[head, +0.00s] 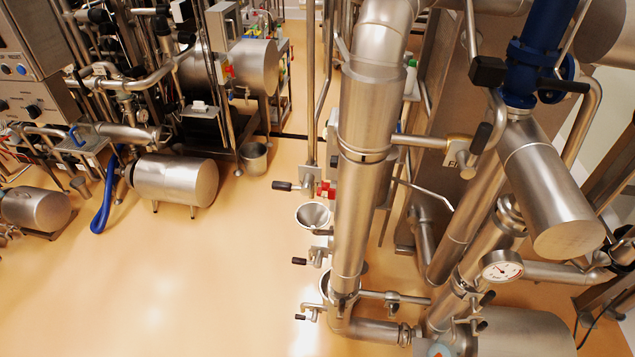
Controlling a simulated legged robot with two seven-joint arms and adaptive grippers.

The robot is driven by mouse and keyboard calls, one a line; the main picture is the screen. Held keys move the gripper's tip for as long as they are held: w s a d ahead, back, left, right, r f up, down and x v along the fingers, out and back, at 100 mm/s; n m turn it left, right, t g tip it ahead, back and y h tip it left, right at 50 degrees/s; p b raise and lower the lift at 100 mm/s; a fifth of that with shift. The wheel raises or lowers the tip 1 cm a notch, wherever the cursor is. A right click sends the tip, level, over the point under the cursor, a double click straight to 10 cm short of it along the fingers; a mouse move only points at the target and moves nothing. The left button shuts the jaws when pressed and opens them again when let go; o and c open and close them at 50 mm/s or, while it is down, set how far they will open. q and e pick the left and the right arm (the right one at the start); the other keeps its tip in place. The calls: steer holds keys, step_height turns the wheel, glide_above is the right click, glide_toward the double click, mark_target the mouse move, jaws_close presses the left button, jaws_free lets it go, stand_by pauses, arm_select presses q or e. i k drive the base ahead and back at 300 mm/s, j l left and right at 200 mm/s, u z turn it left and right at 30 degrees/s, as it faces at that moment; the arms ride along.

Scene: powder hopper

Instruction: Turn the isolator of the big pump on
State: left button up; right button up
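No gripper of mine is in view. A small red and yellow part (229,71), which may be an isolator switch, sits by a large steel cylinder (258,66) at the upper left. Another small red part (326,190) is beside the tall vertical steel pipe (353,190) in the middle. A big steel cylinder (525,335) is cut off by the bottom edge at the right. A smaller steel cylinder (175,181) stands on short legs on the floor at the left. I cannot tell which is the big pump, nor the position of any isolator.
Open tan floor (205,275) fills the lower left and middle. A round gauge (502,266) is at the right.

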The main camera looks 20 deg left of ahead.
mark_target(324, 185)
steer(key=i+j+z, duration=0.1)
steer(key=j, duration=0.55)
steer(key=i+j, duration=0.15)
steer(key=j, duration=0.55)
steer(key=i+j+z, duration=0.15)
steer(key=j, duration=0.5)
